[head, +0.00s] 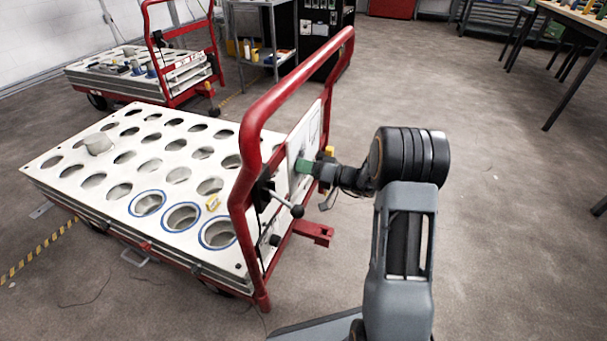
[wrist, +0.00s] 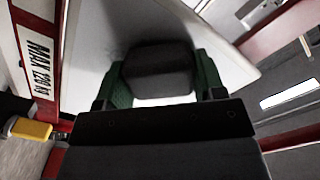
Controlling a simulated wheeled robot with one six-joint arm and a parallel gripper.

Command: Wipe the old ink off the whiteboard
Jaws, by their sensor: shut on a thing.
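The whiteboard (head: 306,138) is a white panel mounted upright in the red handle frame of the near trolley. Thin dark lines show on it in the head view, but I cannot make out the ink clearly. In the wrist view the whiteboard (wrist: 226,62) fills the middle behind my gripper. My gripper (head: 302,166) is at the board's lower part. Its green fingers (wrist: 160,84) are shut on a dark block-shaped eraser (wrist: 158,66). The eraser's face toward the board is hidden, so I cannot tell whether it touches.
The near trolley (head: 75,180) has a white top with round holes, several blue-rimmed. Its red tubular frame (head: 243,190) surrounds the board. A black-knobbed lever (head: 296,211) sticks out below my gripper. A second trolley (head: 130,92) stands behind.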

